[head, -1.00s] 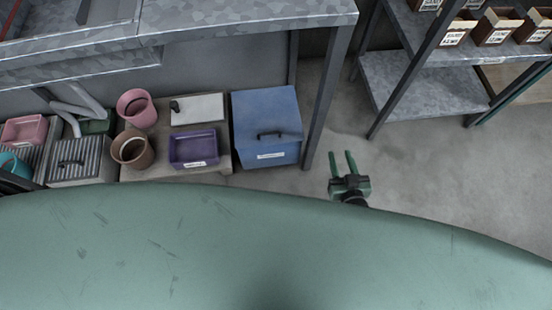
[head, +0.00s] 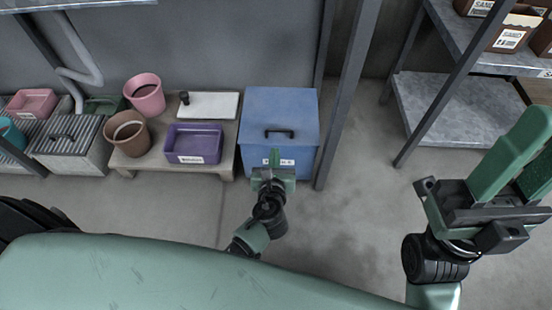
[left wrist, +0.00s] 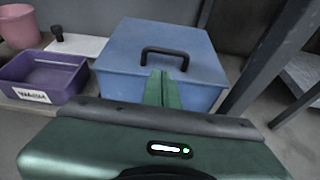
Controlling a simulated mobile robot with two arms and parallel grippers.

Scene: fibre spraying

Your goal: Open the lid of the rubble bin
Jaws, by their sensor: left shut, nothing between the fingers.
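A blue bin (head: 279,108) stands on the floor at the middle back, its lid down. A black handle (head: 280,132) is on the lid and also shows in the left wrist view (left wrist: 165,50). The label on its front is partly covered and I cannot read it. My left gripper (head: 273,156) is shut and empty in front of the bin. In the left wrist view its green fingers (left wrist: 163,86) point at the lid's front edge, just below the handle; I cannot tell if they touch. My right gripper (head: 532,150) is open and empty at the right, partly cut off.
Left of the bin, a low bench holds a purple tray (head: 193,143), a white board (head: 208,105) and pots. A ribbed grey box (head: 72,143) with a handle is further left. A metal post (head: 346,95) stands close right of the bin. Shelving (head: 440,105) is at the right.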

